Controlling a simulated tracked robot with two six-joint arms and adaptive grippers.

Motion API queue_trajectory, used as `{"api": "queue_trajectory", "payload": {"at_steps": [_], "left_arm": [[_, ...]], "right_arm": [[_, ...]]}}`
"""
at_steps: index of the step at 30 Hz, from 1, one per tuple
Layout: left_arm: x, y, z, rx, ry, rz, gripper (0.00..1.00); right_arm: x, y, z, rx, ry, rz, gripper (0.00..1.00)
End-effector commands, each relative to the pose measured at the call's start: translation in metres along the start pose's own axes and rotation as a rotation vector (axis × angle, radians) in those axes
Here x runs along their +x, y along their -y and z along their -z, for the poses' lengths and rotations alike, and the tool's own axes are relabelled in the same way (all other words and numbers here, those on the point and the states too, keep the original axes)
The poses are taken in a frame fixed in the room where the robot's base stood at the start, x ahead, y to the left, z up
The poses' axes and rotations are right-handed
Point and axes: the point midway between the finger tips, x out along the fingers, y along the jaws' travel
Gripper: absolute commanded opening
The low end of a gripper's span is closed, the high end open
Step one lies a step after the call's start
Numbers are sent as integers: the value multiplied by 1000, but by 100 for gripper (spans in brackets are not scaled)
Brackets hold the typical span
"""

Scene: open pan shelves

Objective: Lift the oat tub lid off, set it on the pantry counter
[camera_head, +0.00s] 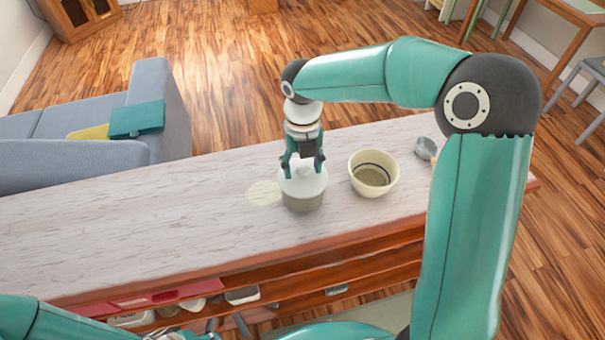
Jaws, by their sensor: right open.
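The oat tub (303,203) stands on the pantry counter (150,235), near its front edge. Its pale lid (309,187) sits on top, with a small knob in the middle. My right gripper (303,172) points down over the lid, its open fingers on either side of the knob. I cannot tell whether the fingers touch it. At the bottom left, part of my left arm shows; its gripper's fingers cannot be made out.
A cream bowl (373,173) stands close to the right of the tub. A small grey scoop or cup (426,148) lies farther right. A pale round patch (265,193) is left of the tub. The counter's left half is clear. Shelves below hold several items.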

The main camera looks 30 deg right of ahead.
Motion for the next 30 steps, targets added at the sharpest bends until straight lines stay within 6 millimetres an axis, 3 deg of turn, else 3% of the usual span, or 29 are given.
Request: {"api": "queue_trajectory", "payload": {"at_steps": [23,26,30], "left_arm": [[-6,-2,0,0,0,0,40],[-6,-2,0,0,0,0,40],[-6,-2,0,0,0,0,40]], "right_arm": [[0,0,0,-1,-1,0,59],[0,0,0,-1,-1,0,48],[0,-1,0,-1,0,0,24]]}}
